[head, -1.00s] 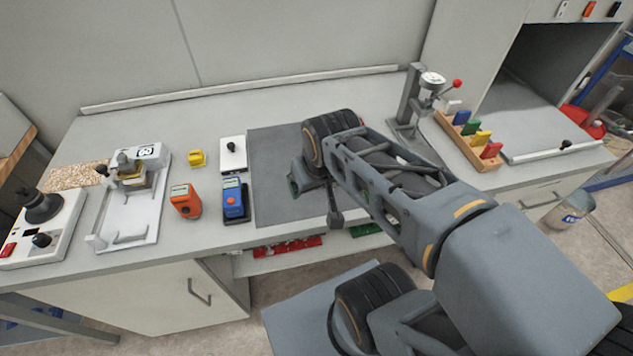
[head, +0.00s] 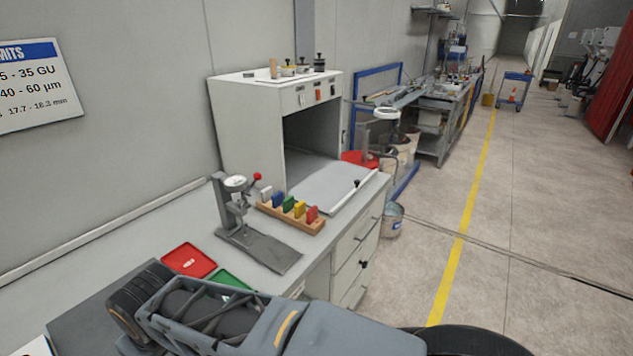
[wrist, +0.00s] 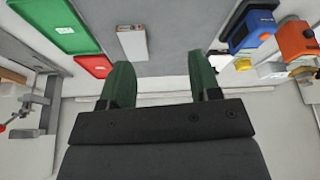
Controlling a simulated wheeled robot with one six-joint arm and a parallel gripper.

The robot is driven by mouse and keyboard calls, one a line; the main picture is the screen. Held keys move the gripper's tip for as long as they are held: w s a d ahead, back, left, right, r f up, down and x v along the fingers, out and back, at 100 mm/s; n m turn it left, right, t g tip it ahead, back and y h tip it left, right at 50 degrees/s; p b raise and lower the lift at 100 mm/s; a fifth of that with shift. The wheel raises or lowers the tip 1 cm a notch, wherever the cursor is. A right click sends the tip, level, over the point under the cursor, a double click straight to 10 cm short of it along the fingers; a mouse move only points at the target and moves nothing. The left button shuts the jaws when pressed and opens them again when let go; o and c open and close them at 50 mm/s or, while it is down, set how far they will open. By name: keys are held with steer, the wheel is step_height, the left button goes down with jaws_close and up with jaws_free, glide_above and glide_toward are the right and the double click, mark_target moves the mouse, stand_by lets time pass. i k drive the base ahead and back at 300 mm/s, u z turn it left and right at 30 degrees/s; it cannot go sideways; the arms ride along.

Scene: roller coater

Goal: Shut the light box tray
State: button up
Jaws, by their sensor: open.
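The light box (head: 240,120) is a white cabinet with a dark opening at the end of the bench in the head view. Its flat grey tray (head: 322,180) is pulled out of the opening toward the bench's right edge. A small black knob (head: 357,184) stands on the tray's white front edge. My gripper (wrist: 161,82) is open in the wrist view, its two green fingers apart with nothing held, above the bench. In the head view my arm fills the lower left and the gripper is hidden. The light box and tray are not in the wrist view.
A press-like stand (head: 240,210) and a wooden rack (head: 290,218) of coloured blocks stand before the tray. Red (head: 189,261) and green (head: 232,279) trays lie nearer. In the wrist view, blue (wrist: 250,28) and orange (wrist: 297,42) gauges lie right. Floor right of the bench is open.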

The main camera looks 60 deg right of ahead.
mark_target(328, 183)
steer(key=z, duration=2.1)
steer(key=k, duration=1)
steer(key=z, duration=0.95)
steer(key=i, duration=0.9)
steer(key=u, duration=0.45)
steer(key=i, duration=0.95)
steer(key=u, duration=0.85)
